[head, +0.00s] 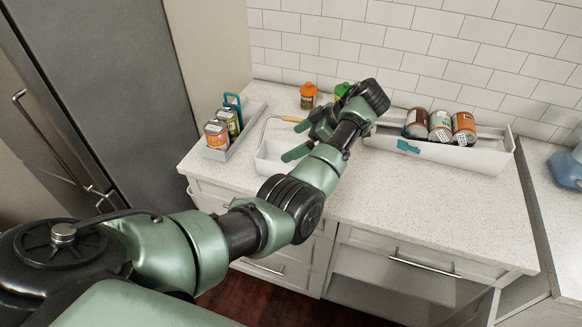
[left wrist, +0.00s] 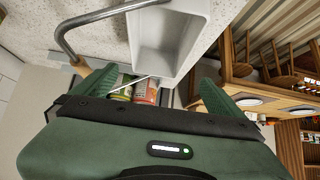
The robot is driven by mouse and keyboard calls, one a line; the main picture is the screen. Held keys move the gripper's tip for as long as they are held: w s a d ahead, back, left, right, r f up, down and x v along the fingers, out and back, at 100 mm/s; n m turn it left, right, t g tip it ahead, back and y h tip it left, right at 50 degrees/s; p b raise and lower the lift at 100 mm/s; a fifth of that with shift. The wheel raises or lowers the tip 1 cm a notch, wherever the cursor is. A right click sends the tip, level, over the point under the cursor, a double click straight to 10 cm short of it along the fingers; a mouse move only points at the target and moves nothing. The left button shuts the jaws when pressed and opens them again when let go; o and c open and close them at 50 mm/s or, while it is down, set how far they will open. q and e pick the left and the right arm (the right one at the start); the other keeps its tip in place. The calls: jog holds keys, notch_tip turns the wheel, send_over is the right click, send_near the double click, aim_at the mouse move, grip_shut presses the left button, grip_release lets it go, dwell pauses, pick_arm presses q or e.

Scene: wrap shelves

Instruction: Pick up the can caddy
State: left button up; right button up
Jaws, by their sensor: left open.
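A white open container (head: 272,163) with a bent metal bail handle (head: 263,136) stands on the counter; I take it as the can caddy. In the left wrist view the container (left wrist: 141,33) looks empty, and its handle (left wrist: 62,32) has a wooden grip (left wrist: 84,68). My left gripper (head: 296,141) is open over the container's right side, near the handle. In the left wrist view the gripper's (left wrist: 146,96) green fingers are apart; the wooden grip lies near the left finger, and contact cannot be told. My right gripper is not in view.
A grey tray (head: 240,143) with cans and a teal handle stands left. A long white bin (head: 450,154) with three cans leaning in it stands right. An orange-lidded jar (head: 308,97) is at the back. The front counter (head: 410,205) is clear; a fridge (head: 100,80) stands left.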

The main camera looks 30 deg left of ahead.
aim_at(279, 160)
pick_arm(q)
notch_tip(279, 160, down, 4)
jog(key=b, duration=0.2)
jog(key=shift+w+b, duration=0.1)
jog(key=shift+b, duration=0.3)
jog(key=shift+f+b, duration=0.3)
jog(key=shift+a+f, duration=0.1)
jog(key=shift+a, duration=0.1)
jog(key=p+x, duration=0.3)
jog(key=x, duration=0.3)
jog(key=shift+a, duration=0.25)
jog(key=shift+a+f+p, duration=0.3)
jog(key=shift+f, duration=0.1)
jog(key=c, duration=2)
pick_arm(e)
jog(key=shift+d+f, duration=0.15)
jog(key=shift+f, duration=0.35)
pick_arm(q)
jog(key=shift+r, duration=0.2)
